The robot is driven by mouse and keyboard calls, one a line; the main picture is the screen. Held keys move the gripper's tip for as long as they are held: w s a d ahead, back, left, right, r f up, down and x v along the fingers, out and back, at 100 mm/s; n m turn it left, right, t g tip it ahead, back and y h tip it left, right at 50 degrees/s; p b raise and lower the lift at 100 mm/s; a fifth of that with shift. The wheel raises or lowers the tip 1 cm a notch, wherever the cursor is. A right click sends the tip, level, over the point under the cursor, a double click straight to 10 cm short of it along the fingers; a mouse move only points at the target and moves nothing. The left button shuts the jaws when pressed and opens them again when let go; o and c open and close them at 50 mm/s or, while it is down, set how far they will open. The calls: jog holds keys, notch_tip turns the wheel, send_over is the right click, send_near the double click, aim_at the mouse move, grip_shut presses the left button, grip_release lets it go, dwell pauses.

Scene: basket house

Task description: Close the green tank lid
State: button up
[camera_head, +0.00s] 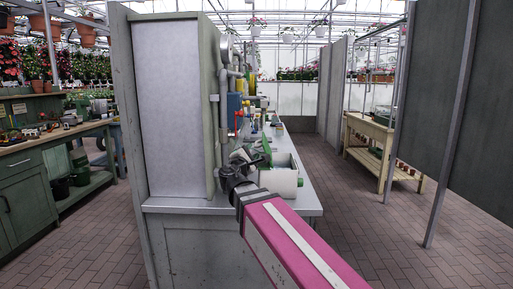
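A green lid-like piece (265,147) stands raised and tilted above the grey counter (305,200), beside a pale open-topped box. A whitish cylindrical tank (279,182) lies in front of it at the counter's near end. I cannot tell for certain which body the green piece is hinged to. My pink arm reaches in from the bottom right. My dark gripper (241,158) is just left of the green piece and the tank, close to the panel. Its fingers are small and overlap the clutter behind, so contact and opening are unclear.
A tall grey-green panel (168,108) stands directly left of my gripper. Pipes and a blue box (234,111) are fixed along its right side. Small items lie farther along the counter. A wooden bench (372,135) stands to the right, with open brick floor (355,220) between.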

aim_at(256, 144)
jog(key=shift+x, duration=2.7)
jog(key=shift+c, duration=0.3)
grip_shut()
